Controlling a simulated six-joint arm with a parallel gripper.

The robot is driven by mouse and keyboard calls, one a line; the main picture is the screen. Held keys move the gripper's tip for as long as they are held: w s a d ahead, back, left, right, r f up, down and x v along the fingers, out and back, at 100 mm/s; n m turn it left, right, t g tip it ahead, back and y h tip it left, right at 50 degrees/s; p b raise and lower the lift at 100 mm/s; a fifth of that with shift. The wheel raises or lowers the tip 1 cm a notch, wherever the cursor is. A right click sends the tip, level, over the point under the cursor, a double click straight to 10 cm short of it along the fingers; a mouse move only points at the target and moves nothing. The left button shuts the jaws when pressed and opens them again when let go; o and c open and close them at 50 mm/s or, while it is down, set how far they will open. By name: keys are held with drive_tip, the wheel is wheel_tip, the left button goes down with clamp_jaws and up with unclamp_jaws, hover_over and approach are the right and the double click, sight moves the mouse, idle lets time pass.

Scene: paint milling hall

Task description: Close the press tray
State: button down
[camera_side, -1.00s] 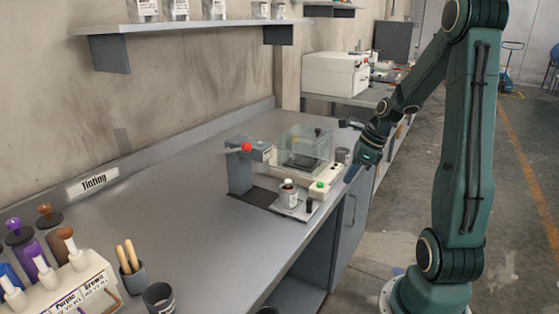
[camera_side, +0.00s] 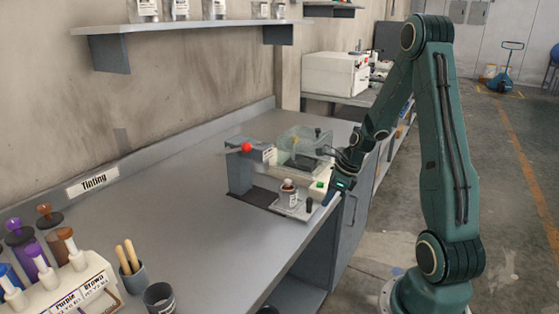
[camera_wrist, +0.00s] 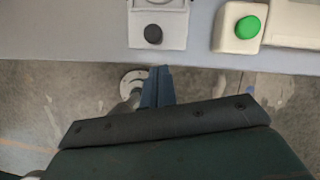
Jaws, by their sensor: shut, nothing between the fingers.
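The press (camera_side: 240,172) is a grey column and head with a red button, standing on the bench. Its light tray (camera_side: 296,211) sticks out from it towards the bench's front edge, with a small labelled tin (camera_side: 288,194) on it and a black knob (camera_side: 309,204) at its outer end. In the wrist view the tray (camera_wrist: 172,38) and knob (camera_wrist: 153,34) show at the top. My gripper (camera_side: 324,152) is shut and empty, above the bench edge beside the glass box, apart from the knob. Its blue fingers (camera_wrist: 157,86) show below the knob in the wrist view.
A cream unit with a green button (camera_side: 320,184) and a clear glass box (camera_side: 300,140) stands right beside the tray. The button also shows in the wrist view (camera_wrist: 247,27). Cups and a bottle rack (camera_side: 75,285) stand at the near left. The bench middle is clear.

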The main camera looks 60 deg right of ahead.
sight(292, 186)
drive_tip(key=shift+w+a, duration=0.25)
drive_tip(key=shift+w, duration=0.7)
drive_tip(key=w, duration=1)
drive_tip(key=shift+w, duration=0.5)
drive_tip(key=shift+r, duration=0.1)
drive_tip(key=shift+s, duration=0.1)
drive_tip(key=s, duration=0.1)
drive_tip(key=s+d, duration=0.1)
drive_tip(key=s, duration=0.2)
drive_tip(key=shift+s+d+r, duration=0.15)
drive_tip(key=shift+s+r, duration=0.05)
drive_tip(key=shift+r, duration=0.05)
drive_tip(key=a+v, duration=0.1)
drive_tip(key=v, duration=0.8)
drive_tip(key=shift+d, duration=0.45)
drive_tip(key=shift+s+r, duration=0.1)
drive_tip(key=shift+r, duration=0.05)
